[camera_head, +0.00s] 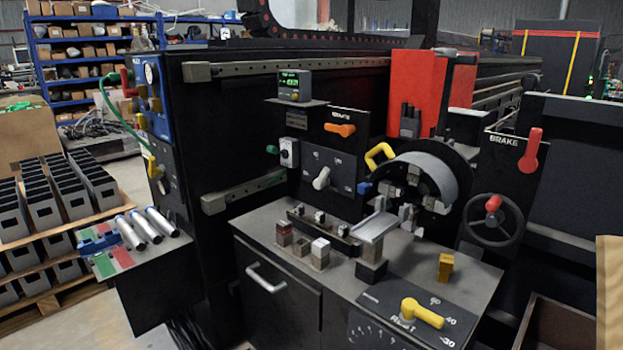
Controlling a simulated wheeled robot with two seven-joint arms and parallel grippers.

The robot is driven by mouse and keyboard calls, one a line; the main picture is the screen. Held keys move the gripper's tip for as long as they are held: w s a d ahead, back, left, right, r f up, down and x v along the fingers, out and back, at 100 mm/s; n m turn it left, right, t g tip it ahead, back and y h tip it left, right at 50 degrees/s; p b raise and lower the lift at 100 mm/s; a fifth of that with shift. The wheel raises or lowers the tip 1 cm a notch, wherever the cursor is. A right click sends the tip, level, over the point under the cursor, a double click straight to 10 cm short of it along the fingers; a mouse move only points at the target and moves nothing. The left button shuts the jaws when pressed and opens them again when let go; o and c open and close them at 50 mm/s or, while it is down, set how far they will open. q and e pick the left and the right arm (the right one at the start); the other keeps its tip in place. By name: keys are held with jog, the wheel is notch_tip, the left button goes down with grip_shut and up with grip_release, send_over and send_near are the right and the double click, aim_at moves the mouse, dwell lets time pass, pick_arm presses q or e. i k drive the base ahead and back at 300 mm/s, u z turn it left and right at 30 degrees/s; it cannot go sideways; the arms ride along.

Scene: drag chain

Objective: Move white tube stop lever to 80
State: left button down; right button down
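A white lever (321,179) sits on a dark dial panel (345,172) on the front of the black machine, left of the chuck. Its handle slants, with one end up and right and the other down and left. White marks stand around it, too small to read, so I cannot tell which value it points to. Neither of my grippers shows in the head view.
An orange lever (340,129) is above the dial, a blue knob (364,188) to its right. A yellow handle (379,155) and grey chuck (436,175) stand right. Below, the bench (262,222) bears blocks and a yellow lever (421,313).

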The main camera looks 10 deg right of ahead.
aim_at(318, 184)
jog(key=u, duration=0.7)
jog(key=i, duration=1.75)
jog(key=z, duration=2.6)
